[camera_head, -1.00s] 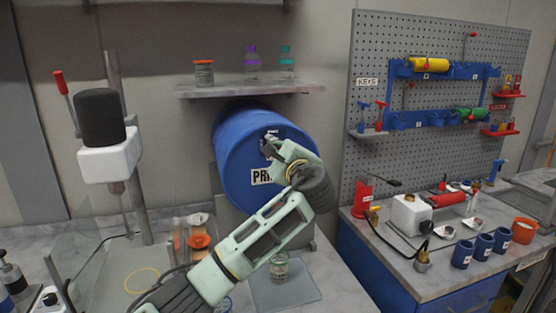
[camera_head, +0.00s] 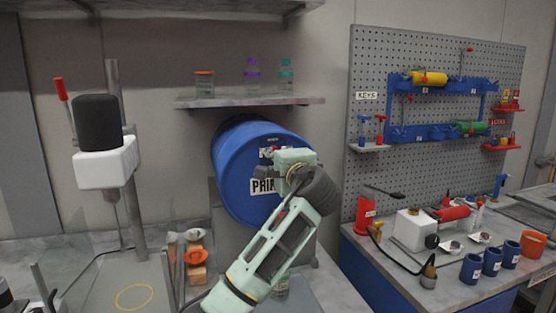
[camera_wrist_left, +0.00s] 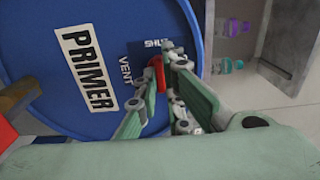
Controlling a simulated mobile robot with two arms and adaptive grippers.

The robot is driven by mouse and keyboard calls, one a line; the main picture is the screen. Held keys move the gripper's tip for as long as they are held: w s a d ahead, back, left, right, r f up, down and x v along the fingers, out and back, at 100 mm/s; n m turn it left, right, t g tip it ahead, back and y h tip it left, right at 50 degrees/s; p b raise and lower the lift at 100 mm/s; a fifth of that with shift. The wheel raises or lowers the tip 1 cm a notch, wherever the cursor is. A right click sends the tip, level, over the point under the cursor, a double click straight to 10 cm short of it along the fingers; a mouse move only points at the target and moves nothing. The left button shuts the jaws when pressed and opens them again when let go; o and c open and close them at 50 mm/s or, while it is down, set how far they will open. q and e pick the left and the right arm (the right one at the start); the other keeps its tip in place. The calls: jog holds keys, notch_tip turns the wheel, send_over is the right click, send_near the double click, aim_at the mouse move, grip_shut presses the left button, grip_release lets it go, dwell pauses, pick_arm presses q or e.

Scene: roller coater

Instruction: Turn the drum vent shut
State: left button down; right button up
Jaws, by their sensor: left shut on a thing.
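The blue drum (camera_head: 232,165) lies on its side with its labelled end facing out. In the left wrist view the drum's face (camera_wrist_left: 40,110) shows a PRIMER label, the word VENT and a partly hidden SHUT label. The red vent handle (camera_wrist_left: 158,75) sits beside these words. My left gripper (camera_wrist_left: 162,68) is shut on the red handle, with a finger on each side. In the head view my left gripper (camera_head: 285,160) is at the drum's face and hides most of the vent. My right gripper is in neither view.
A shelf with jars (camera_head: 250,101) is above the drum. A white and black device (camera_head: 105,160) on a post stands left.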

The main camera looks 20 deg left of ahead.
pick_arm(q)
jog(key=shift+f, duration=0.15)
jog(key=c, duration=1.9)
grip_release()
jog(key=shift+o, duration=0.2)
jog(key=v, duration=1.2)
